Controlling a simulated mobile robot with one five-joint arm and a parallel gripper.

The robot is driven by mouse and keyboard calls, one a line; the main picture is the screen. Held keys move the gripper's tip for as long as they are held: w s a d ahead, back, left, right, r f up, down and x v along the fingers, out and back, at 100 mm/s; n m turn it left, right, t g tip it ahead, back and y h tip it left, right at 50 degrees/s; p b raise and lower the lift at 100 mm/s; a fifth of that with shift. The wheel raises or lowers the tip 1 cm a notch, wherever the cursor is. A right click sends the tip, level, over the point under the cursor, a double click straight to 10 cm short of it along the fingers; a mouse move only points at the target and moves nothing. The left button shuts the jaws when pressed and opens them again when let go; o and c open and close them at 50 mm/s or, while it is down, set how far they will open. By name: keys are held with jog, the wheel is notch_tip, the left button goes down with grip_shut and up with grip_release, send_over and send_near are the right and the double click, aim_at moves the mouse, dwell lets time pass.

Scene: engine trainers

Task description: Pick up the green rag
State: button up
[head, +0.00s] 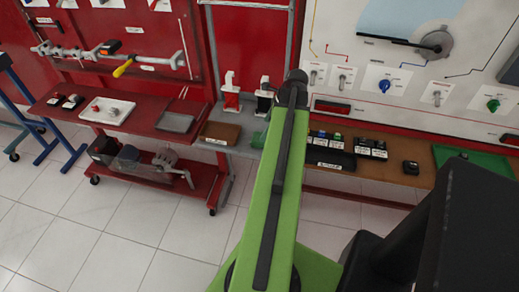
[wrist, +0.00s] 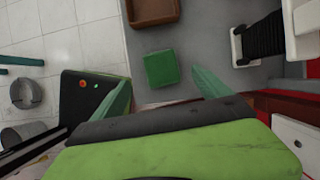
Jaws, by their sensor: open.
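The green rag (wrist: 161,69) is a small, folded-looking square lying flat on a grey surface in the wrist view. In the head view a green edge of it (head: 258,140) shows just left of my green arm, which hides the rest. My gripper (wrist: 161,77) is open and empty in the wrist view, with one pale green finger on each side of the rag in the picture. I see no contact between fingers and rag; the height gap cannot be told. In the head view my gripper is hidden by the arm.
A brown tray (wrist: 153,12) lies close beyond the rag; it also shows in the head view (head: 219,133). A black ribbed part with white ends (wrist: 263,40) stands at right. A red cart (head: 150,112) is at left. Small black boxes (head: 330,155) lie right of my arm.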

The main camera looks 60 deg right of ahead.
jog(key=shift+x, duration=0.8)
jog(key=b+x, duration=0.5)
jog(key=shift+f, duration=0.25)
jog(key=shift+r, duration=0.2)
jog(key=c, duration=1.4)
